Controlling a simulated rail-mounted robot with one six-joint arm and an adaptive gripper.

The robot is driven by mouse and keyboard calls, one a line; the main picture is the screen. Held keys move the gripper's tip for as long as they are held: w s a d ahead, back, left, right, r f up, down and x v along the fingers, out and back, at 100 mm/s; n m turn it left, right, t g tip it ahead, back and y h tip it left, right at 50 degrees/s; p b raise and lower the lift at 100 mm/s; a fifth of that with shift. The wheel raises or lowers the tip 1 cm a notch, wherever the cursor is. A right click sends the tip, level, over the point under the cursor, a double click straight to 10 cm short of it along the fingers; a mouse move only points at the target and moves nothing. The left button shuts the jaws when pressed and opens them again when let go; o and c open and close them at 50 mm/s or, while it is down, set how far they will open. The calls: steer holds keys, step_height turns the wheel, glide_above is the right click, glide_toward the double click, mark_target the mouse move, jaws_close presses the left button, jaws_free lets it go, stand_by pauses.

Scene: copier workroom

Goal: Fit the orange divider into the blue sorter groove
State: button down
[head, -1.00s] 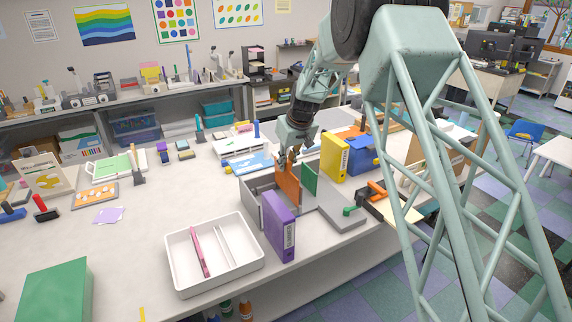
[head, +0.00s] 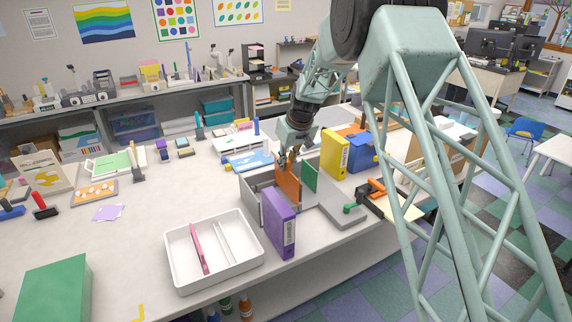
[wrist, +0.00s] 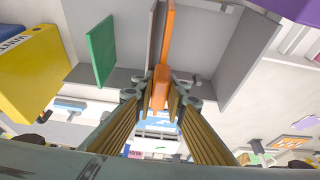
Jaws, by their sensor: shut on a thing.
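My gripper (head: 290,158) is shut on the top of the orange divider (head: 288,188) and holds it upright. The divider stands within the outline of the grey sorter (head: 250,201). In the wrist view the orange divider (wrist: 167,45) runs away from my fingers (wrist: 160,100), close beside a thin grey wall (wrist: 153,35). A green divider (head: 309,177) stands upright to its right in the head view; it is on the left in the wrist view (wrist: 101,50). The sorter looks grey, and I cannot make out a blue groove. The divider's lower edge and its seating are hidden.
A purple binder (head: 280,224) stands at the sorter's front. A yellow binder (head: 335,153) and a blue box (head: 362,155) stand behind right. A white tray (head: 180,272) with pink and white strips lies at front left. The table's left middle is mostly clear.

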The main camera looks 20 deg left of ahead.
steer(key=shift+f+b, duration=0.7)
steer(key=shift+f, duration=0.5)
stand_by(0.4)
steer(key=c, duration=2.5)
jaws_free()
steer(key=shift+c, duration=0.2)
steer(key=v, duration=1.2)
steer(key=shift+d, duration=0.1)
